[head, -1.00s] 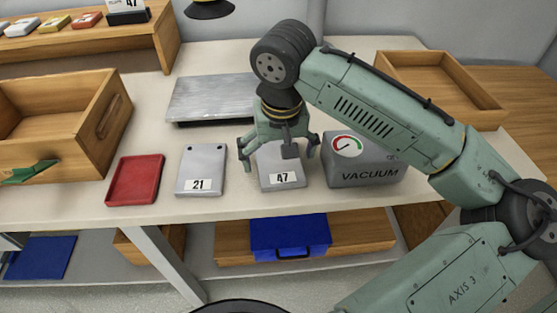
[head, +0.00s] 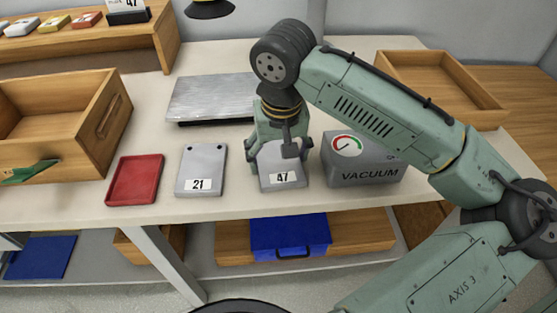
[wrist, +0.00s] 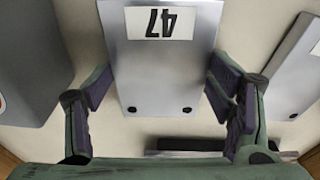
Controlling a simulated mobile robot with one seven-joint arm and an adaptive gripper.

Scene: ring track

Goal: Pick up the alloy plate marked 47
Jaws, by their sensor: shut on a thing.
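The alloy plate marked 47 (head: 283,177) lies on the pale bench between the plate marked 21 and the vacuum box. In the wrist view the plate (wrist: 160,75) shows its label upside down and two small dark holes at its near edge. My gripper (head: 279,150) is over the plate's far end, pointing down, with its fingers closed in on the plate's two sides. The wrist view shows the dark finger pads of my gripper (wrist: 160,92) at the left and right edges of the plate. I cannot see any clear gap under the plate.
A grey plate marked 21 (head: 201,170) and a red tray (head: 135,180) lie to the left. A grey vacuum box (head: 362,165) stands close on the right. A silver slab (head: 211,98) lies behind. A wooden crate (head: 107,120) is at far left.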

